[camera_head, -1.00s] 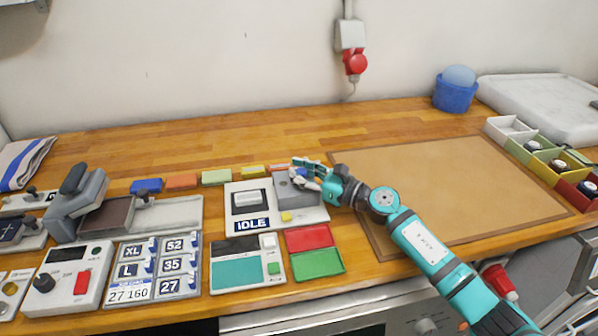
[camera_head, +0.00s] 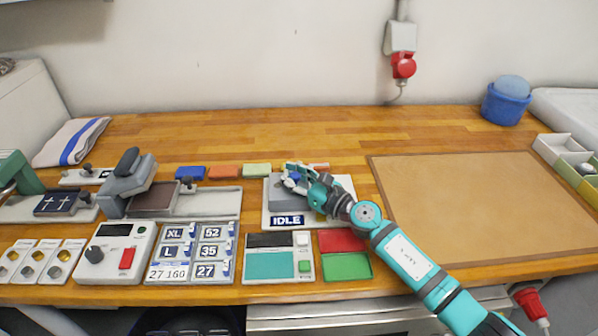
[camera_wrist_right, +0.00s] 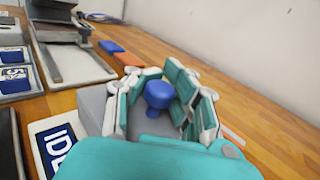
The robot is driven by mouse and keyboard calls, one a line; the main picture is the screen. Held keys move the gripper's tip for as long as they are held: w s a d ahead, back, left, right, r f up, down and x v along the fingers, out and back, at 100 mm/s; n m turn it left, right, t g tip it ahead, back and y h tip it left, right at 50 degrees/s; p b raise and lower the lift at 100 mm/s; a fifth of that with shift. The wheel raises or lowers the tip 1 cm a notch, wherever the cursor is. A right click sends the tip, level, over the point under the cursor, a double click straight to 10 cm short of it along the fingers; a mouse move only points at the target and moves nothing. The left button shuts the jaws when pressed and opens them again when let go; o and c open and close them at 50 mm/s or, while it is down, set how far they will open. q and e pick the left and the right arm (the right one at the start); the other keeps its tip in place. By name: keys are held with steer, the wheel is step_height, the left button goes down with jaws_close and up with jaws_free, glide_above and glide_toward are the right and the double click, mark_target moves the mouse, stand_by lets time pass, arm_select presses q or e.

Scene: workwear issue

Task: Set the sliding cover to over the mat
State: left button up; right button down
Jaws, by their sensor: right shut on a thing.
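The grey sliding cover (camera_head: 277,184) sits on the left part of the white plate marked IDLE (camera_head: 277,222). The cover also shows in the wrist view (camera_wrist_right: 93,108), with a blue knob (camera_wrist_right: 158,95) on top. My right gripper (camera_head: 292,175) is shut on this knob, its fingers on both sides of it. The pale pad with a dark inset seen earlier on the plate's left half is hidden by cover and gripper. I cannot tell whether that pad is the mat.
A large tan board (camera_head: 480,205) lies bare at the right. A red and green tray (camera_head: 345,267) and a display panel (camera_head: 279,265) stand in front.

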steer(key=shift+s+a+f+g, duration=0.3)
steer(key=shift+s+a+f, duration=0.05)
steer(key=shift+a+f, duration=0.1)
steer(key=c, duration=1.3)
jaws_free()
steer(key=shift+s+d+r, duration=0.1)
steer(key=shift+s+r, duration=0.15)
steer(key=shift+s, duration=0.05)
steer(key=shift+o, duration=1.1)
steer(key=shift+r, duration=0.1)
arm_select(q)
steer(key=shift+s, duration=0.25)
arm_select(e)
steer(key=shift+w+d, duration=0.1)
glide_above(328, 223)
